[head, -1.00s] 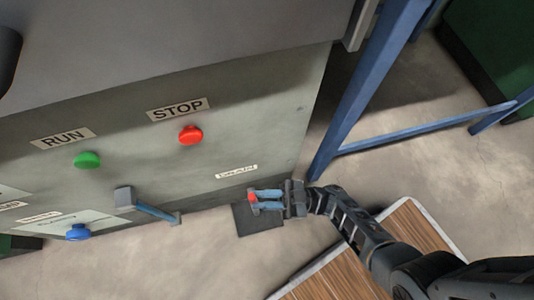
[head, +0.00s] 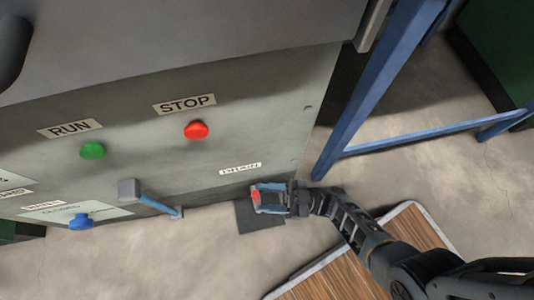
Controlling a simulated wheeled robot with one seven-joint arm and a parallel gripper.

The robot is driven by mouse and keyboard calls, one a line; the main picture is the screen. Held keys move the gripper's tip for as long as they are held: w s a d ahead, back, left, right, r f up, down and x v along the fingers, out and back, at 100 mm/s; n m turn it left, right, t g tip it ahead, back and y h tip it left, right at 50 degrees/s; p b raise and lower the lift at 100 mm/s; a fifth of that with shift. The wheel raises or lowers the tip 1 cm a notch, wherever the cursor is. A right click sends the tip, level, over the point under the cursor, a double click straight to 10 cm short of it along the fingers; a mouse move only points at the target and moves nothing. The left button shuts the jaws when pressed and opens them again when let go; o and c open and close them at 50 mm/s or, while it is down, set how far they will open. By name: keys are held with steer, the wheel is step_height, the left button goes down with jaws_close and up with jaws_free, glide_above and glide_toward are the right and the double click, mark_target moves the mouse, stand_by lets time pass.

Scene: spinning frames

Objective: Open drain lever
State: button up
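My gripper (head: 260,198) is at the lower right edge of the grey machine panel (head: 240,115), below a small white label (head: 240,168) whose text is too blurred to read surely. Its two blue fingers point left and stand apart. A small red piece (head: 256,197) shows between the fingertips; it may be the drain lever's grip. The rest of that lever is hidden or too small to make out. I cannot tell whether the fingers press on the red piece.
Left of my gripper, a blue-grey handle (head: 158,204) juts from the panel. The panel also has a red STOP button (head: 196,130), a green RUN button (head: 93,151) and a blue knob (head: 81,221). A blue frame post (head: 365,105) stands right. A wood-topped platform (head: 335,274) lies below.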

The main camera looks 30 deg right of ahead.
stand_by(0.3)
steer(key=v, duration=0.7)
steer(key=shift+s+d, duration=0.2)
steer(key=shift+d, duration=0.1)
steer(key=shift+f, duration=0.1)
stand_by(0.3)
